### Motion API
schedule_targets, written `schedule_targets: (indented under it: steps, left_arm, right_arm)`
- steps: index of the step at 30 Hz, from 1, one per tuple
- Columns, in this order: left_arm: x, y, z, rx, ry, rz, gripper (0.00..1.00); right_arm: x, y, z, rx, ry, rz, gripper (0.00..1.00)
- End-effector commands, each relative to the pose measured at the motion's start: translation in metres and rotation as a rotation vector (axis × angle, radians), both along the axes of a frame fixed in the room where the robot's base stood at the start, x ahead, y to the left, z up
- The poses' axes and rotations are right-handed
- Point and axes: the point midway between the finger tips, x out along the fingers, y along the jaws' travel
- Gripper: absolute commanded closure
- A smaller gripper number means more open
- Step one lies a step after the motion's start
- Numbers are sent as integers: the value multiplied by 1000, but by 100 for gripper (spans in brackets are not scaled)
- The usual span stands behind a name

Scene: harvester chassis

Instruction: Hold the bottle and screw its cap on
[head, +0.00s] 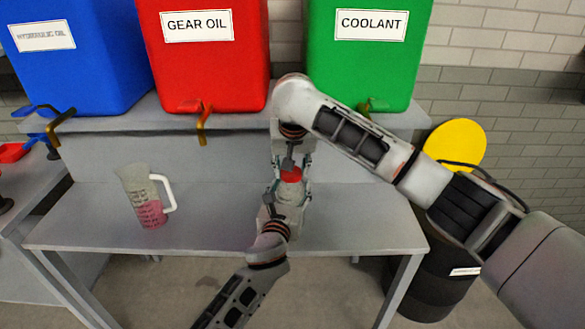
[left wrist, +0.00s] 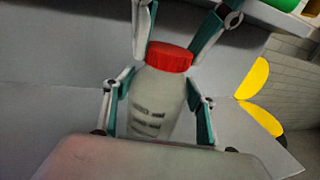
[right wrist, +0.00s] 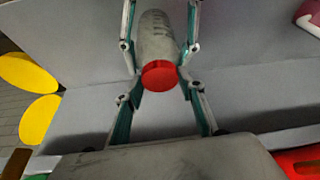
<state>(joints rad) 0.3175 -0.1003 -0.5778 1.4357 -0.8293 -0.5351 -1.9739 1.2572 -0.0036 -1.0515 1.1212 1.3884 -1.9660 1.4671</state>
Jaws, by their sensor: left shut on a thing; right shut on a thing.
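A pale translucent bottle (head: 289,194) is held above the middle of the grey table. It also shows in the left wrist view (left wrist: 154,97) and the right wrist view (right wrist: 155,38). A red cap (head: 291,174) sits at the bottle's mouth, also seen in the left wrist view (left wrist: 170,57) and right wrist view (right wrist: 159,75). My left gripper (head: 291,191) is shut on the bottle's body from the front. My right gripper (head: 290,166) comes from the back, with its fingertips on both sides of the cap. The threads are hidden, so I cannot tell how tightly the cap sits.
A measuring jug (head: 147,197) with pink liquid stands on the table (head: 350,225) at left. Blue (head: 80,60), red (head: 210,65) and green (head: 365,55) containers with taps line the shelf behind. A dark drum (head: 425,285) and a yellow disc (head: 457,143) are at right.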

Motion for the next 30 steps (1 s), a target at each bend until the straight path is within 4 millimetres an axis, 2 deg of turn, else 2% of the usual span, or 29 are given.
schedule_targets:
  steps: [6, 9, 13, 21, 22, 23, 30]
  left_arm:
    - [0, 0, -1, 1, 1, 1, 100]
    - [0, 0, -1, 1, 1, 0, 100]
    - [0, 0, -1, 1, 1, 0, 100]
    - [0, 0, -1, 1, 1, 0, 100]
    - [0, 0, -1, 1, 1, 0, 100]
    - [0, 0, -1, 1, 1, 0, 100]
    - [0, 0, -1, 1, 1, 1, 100]
  right_arm:
    - [1, 5, 1, 1, -1, -334, 70]
    - [1, 5, 1, 0, -3, -437, 70]
    - [1, 3, 0, -1, -6, -493, 70]
    - [1, 3, 0, -1, -6, -495, 70]
    - [1, 3, 0, -1, -6, -495, 54]
    - [1, 3, 0, 0, -6, -494, 46]
    - [1, 3, 0, 1, -5, -493, 45]
